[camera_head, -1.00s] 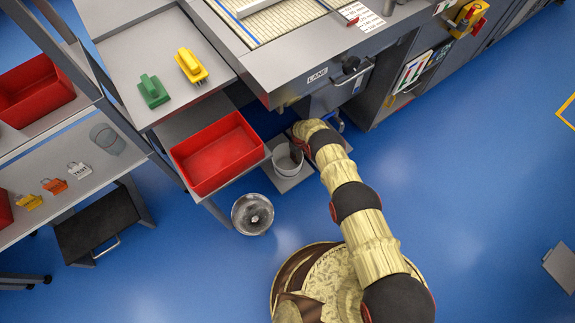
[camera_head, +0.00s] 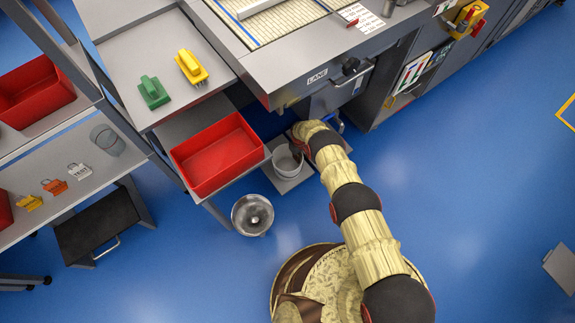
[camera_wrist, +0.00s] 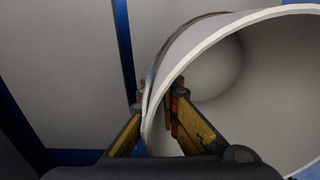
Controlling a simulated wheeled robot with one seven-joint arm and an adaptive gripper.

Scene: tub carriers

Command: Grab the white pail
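The white pail (camera_head: 286,163) stands upright on a grey plate low beside the bench. In the wrist view its rim and inside (camera_wrist: 283,90) fill the right side. My gripper (camera_head: 297,150) is at the pail's upper right edge in the head view, mostly hidden by my arm. In the wrist view my gripper (camera_wrist: 160,101) straddles the pail's wall, one finger outside and one inside. The fingertips are close together with the wall between them, and look shut on it. The pail shows no lift off the plate.
A red bin (camera_head: 217,154) is left of the pail. A round metal bowl (camera_head: 252,214) is on the floor in front. The bench with a drawer (camera_head: 340,92) overhangs behind my gripper. Open blue floor (camera_head: 480,210) lies to the right.

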